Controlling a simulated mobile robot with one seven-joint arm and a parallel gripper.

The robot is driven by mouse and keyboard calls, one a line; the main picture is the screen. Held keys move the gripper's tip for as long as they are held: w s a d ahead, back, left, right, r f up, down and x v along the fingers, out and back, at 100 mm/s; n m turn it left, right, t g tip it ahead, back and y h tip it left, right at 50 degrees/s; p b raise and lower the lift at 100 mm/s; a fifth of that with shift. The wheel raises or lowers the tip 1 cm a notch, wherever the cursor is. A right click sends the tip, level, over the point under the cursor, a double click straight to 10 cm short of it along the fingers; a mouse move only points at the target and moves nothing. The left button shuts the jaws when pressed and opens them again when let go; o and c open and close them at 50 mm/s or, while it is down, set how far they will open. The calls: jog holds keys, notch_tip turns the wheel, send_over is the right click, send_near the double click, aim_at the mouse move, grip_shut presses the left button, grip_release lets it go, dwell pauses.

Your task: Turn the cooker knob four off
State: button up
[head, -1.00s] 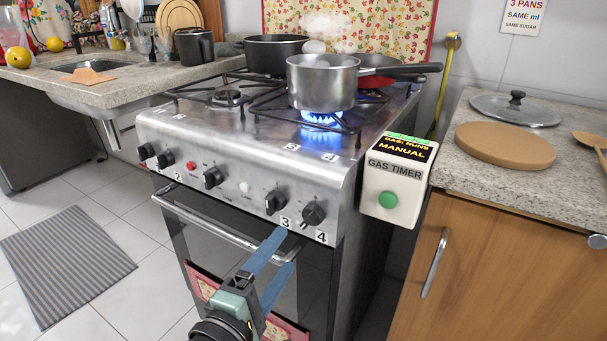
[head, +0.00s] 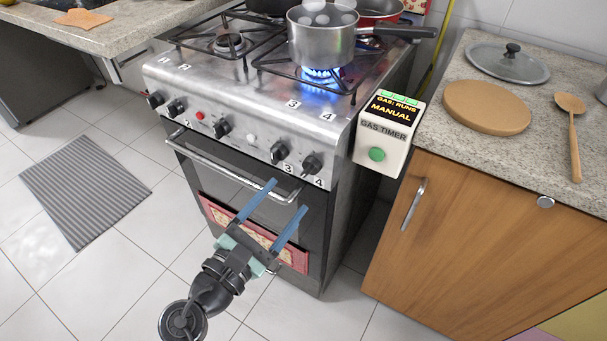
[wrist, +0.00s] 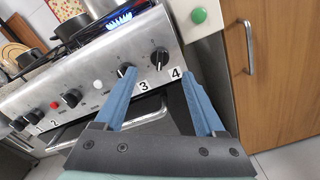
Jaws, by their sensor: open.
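Knob four (head: 312,163) is a black knob at the right end of the cooker's steel front panel, above the label 4. It also shows in the wrist view (wrist: 160,58), beyond the gap between my fingers. Knob three (head: 279,151) is just left of it. A blue flame (head: 322,76) burns under a steel saucepan (head: 322,42) on the front right burner. My gripper (head: 289,194) is open and empty, its two blue fingers apart, below and in front of the panel. It touches no knob that I can see.
The oven door handle (head: 228,168) runs below the knobs, close to my fingers. A white gas timer box (head: 382,138) with a green button stands right of the cooker. A wooden cabinet (head: 480,225) is further right.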

aim_at(306, 174)
jog(key=b+x, duration=0.1)
jog(key=x, duration=0.6)
jog(key=shift+w+d, duration=0.1)
jog(key=shift+w, duration=0.1)
grip_shut()
